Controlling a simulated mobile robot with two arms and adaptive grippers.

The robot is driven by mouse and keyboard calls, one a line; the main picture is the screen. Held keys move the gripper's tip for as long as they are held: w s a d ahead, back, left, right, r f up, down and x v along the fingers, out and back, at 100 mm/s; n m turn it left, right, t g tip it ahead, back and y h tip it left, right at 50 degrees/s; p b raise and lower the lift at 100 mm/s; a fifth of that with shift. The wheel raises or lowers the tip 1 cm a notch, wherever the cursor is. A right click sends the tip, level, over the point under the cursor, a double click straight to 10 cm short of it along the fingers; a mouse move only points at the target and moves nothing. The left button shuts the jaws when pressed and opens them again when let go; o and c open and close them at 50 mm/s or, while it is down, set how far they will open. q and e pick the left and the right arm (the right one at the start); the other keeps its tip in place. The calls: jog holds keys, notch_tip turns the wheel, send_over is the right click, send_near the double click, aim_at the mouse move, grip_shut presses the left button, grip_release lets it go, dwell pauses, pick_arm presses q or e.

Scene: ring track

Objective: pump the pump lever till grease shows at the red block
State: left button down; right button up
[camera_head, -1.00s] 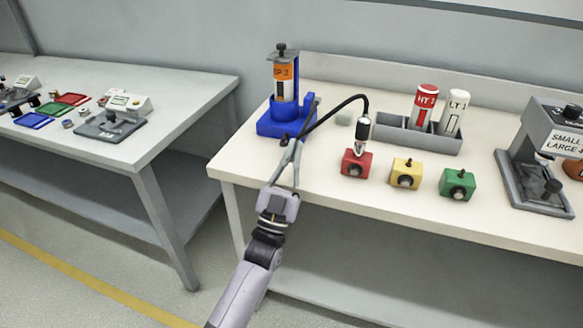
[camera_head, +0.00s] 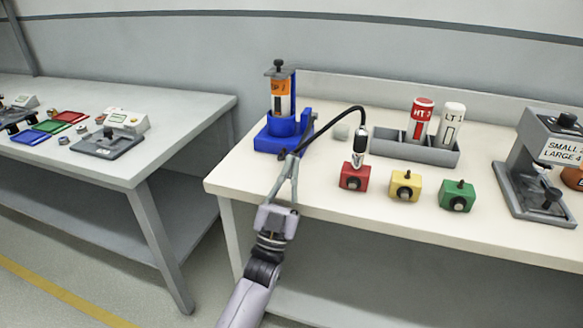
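The blue pump (camera_head: 275,138) stands at the left end of the bench, with an orange-labelled cartridge (camera_head: 281,88) upright on it. The short dark end of the pump lever (camera_head: 283,153) sticks out at its front. My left gripper (camera_head: 291,158) reaches up from below, its two fingers meeting at the lever end; they look shut on it, though the contact is small. A black hose (camera_head: 340,115) arches from the pump to a metal coupler (camera_head: 359,152) on top of the red block (camera_head: 353,178). No grease is visible at the red block. My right gripper is out of view.
A yellow block (camera_head: 404,186) and a green block (camera_head: 457,195) stand right of the red one. Behind is a grey tray (camera_head: 394,149) with red HT and white LT cartridges. A grey machine (camera_head: 525,190) is at the right. Another table (camera_head: 190,105) stands left, across a gap.

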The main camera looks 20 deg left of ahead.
pick_arm(q)
jog(key=v, duration=1.1)
jog(key=shift+s+f, duration=0.25)
jog(key=shift+f, duration=0.05)
dwell(0.6)
